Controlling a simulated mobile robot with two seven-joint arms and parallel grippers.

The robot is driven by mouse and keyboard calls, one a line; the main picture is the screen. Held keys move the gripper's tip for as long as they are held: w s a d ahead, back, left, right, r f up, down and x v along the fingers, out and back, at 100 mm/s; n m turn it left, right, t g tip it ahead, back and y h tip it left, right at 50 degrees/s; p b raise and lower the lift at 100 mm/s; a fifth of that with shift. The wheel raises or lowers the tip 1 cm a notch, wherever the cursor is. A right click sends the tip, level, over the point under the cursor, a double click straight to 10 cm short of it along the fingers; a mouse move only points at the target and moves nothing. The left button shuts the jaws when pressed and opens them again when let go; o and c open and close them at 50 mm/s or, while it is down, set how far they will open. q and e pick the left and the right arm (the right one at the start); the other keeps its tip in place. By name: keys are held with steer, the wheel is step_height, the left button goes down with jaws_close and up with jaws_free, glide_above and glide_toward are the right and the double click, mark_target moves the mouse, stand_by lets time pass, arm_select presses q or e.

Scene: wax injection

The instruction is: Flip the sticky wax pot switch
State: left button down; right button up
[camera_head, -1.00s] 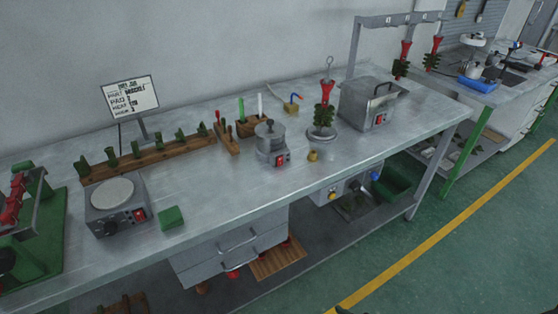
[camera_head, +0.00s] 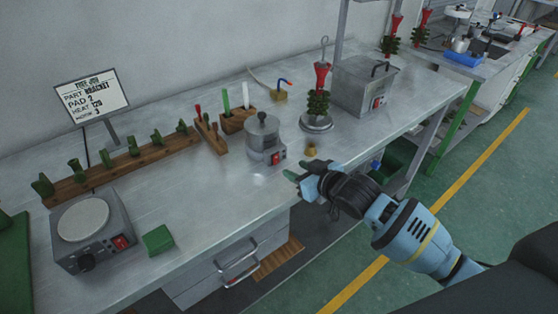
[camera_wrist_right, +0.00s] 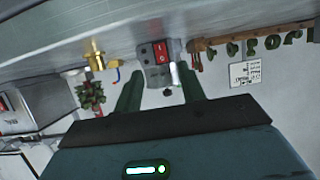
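The sticky wax pot (camera_head: 263,132) is a small grey metal pot with a lidded cylinder, standing near the middle of the bench. Its red switch (camera_head: 277,158) is on the front face, low down. My right gripper (camera_head: 296,179) is just in front of and right of the pot, near the bench's front edge, apart from the switch. In the right wrist view its two green fingers are spread with nothing between them, and the pot's red switch (camera_wrist_right: 160,52) shows beyond the gap. My left gripper is not in view.
A small brass piece (camera_head: 311,150) stands right of the pot, close to my gripper. Behind are a green wax tree (camera_head: 318,103) on a round base and a grey box heater (camera_head: 350,88). A hot plate (camera_head: 88,242) and green block (camera_head: 158,239) are at left.

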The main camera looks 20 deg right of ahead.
mark_target(277, 161)
steer(key=shift+w, duration=0.1)
steer(key=shift+b+x, duration=0.45)
steer(key=shift+x, duration=3.3)
steer(key=shift+c, duration=0.3)
